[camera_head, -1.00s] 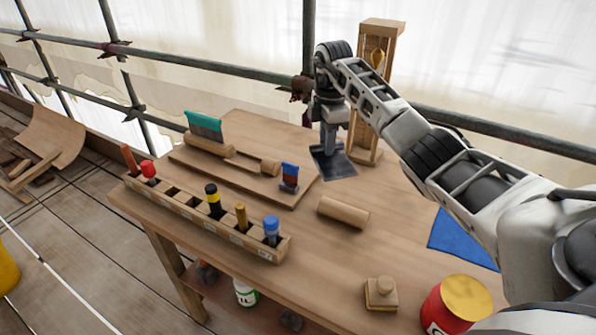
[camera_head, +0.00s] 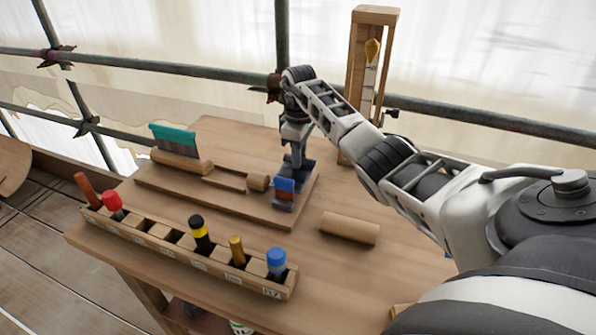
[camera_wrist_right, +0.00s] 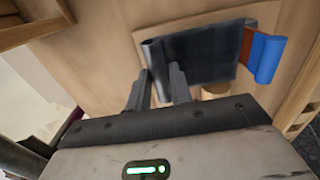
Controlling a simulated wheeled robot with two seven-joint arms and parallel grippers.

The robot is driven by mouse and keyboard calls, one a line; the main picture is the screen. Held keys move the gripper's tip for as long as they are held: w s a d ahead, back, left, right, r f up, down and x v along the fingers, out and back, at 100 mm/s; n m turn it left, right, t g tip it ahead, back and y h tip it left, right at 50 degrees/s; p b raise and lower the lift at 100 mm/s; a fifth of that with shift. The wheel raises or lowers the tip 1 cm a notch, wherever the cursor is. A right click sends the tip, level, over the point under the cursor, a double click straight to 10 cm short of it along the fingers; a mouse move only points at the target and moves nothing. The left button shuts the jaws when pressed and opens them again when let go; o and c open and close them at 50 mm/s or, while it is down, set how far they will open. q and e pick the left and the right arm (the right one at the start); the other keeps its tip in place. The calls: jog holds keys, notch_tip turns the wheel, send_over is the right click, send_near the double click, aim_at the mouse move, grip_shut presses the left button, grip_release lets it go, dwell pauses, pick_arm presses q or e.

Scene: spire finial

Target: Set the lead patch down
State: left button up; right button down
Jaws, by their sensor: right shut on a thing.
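The lead patch is a dark grey, slightly curled sheet in the right wrist view (camera_wrist_right: 205,55). In the head view it shows as a narrow grey strip (camera_head: 305,170) behind the blue-topped item. My right gripper (camera_wrist_right: 160,75) is shut on the patch near one edge. In the head view this gripper (camera_head: 297,150) hangs over the far right part of the wooden board (camera_head: 225,200). The patch's far end is beside the blue-topped item (camera_wrist_right: 265,58) in the wrist view; I cannot tell if they touch, or if the patch rests on the board. My left gripper is out of view.
The blue-topped item (camera_head: 285,186) stands at the board's right end. A wooden rack (camera_head: 180,250) of handled tools runs along the front. A loose wooden roller (camera_head: 350,228) lies right of the board. A tall wooden frame (camera_head: 353,70) stands behind.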

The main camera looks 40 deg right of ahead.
jog(key=shift+f+b, duration=1.45)
jog(key=shift+f, duration=0.35)
jog(key=c, duration=1.3)
grip_release()
jog(key=shift+o, duration=0.2)
notch_tip(320, 180, up, 12)
jog(key=shift+r, duration=0.2)
